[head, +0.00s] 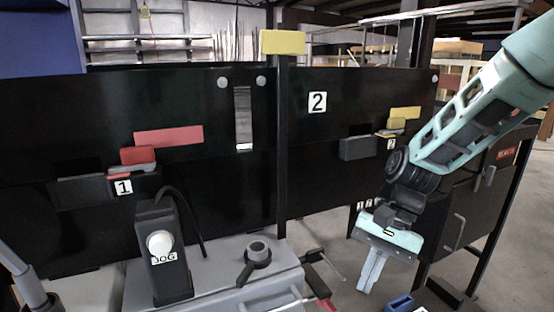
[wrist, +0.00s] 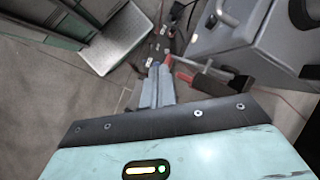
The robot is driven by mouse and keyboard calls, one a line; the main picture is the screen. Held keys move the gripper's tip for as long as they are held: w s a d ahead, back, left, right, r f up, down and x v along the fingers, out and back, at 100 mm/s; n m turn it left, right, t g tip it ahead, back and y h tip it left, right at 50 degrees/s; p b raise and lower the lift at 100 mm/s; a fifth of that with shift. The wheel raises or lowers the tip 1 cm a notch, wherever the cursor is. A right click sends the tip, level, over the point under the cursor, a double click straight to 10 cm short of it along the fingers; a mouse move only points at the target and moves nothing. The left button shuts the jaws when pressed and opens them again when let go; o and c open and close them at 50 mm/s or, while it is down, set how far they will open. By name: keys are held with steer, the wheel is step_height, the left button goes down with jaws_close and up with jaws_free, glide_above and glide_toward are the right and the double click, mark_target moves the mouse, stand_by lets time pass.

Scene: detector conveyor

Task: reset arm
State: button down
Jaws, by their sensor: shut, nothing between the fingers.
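My gripper (head: 368,278) hangs at the end of my pale green arm on the right side of the head view, pointing down. Its two fingers are together with nothing between them. In the wrist view the closed fingers (wrist: 158,82) point away over the grey floor, near a red-handled tool (wrist: 185,68). My gripper appears apart from the black panels in the head view. Whether it touches anything below cannot be told.
A black panel wall carries a red plate (head: 168,135), a yellow plate (head: 405,113) and number signs. A grey box (head: 225,278) with a JOG button post (head: 165,265) and a black knob (head: 257,258) stands at the front. A blue object (head: 398,303) lies below my gripper.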

steer(key=s+a+r+n+t+h, duration=0.1)
steer(key=s+n+t+h, duration=0.1)
steer(key=s+n, duration=0.4)
steer(key=s+a+r+n+t+h, duration=0.1)
steer(key=s+r+n+h, duration=0.1)
steer(key=s+n, duration=0.5)
steer(key=s, duration=0.4)
steer(key=shift+s+a+r+n+t, duration=0.25)
steer(key=shift+s+a+n+t, duration=0.05)
steer(key=shift+s+a+t, duration=0.1)
